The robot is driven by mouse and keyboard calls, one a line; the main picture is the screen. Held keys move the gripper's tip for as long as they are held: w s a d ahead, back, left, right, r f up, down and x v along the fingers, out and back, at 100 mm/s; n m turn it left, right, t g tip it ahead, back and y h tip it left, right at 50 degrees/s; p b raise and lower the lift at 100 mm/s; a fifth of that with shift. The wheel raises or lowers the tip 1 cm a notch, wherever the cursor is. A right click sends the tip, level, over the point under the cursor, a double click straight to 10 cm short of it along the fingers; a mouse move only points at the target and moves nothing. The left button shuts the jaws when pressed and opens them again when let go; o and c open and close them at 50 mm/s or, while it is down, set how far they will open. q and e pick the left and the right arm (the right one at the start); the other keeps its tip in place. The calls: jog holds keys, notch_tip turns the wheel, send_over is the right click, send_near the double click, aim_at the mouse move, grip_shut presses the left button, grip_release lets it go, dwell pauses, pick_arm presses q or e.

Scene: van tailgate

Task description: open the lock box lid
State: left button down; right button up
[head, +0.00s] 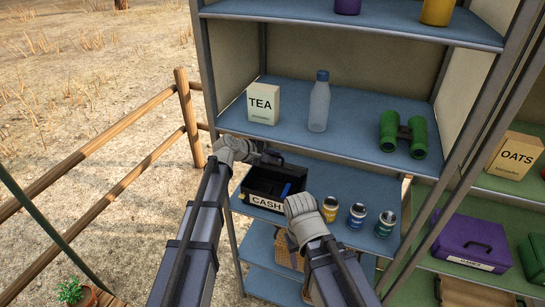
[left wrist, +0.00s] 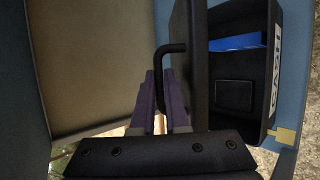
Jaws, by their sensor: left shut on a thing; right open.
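The black lock box (head: 247,188), labelled CASH on its front, stands on a blue shelf. Its lid is raised, and a blue thing (head: 286,189) shows inside. In the left wrist view the box (left wrist: 262,105) shows its open inside, and the lid (left wrist: 196,65) is seen nearly edge-on. My left gripper (head: 266,157) is at the raised lid, behind the box opening. Its purple fingers (left wrist: 160,103) are shut on the lid's black bent handle (left wrist: 172,48). My right gripper (head: 302,203) is open at the box's front right; its fingertips are mostly hidden.
Several cans (head: 357,214) stand right of the box, close to my right gripper. The shelf above (head: 290,148) holds a TEA box (head: 263,104), a bottle (head: 319,104) and green binoculars (head: 403,134). A metal post (head: 212,80) stands at the left.

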pick_arm(q)
jog(key=c, duration=1.2)
grip_release()
jog(key=shift+w, duration=0.1)
jog(key=p+v, duration=0.4)
jog(key=v, duration=0.4)
jog(key=shift+f, duration=0.15)
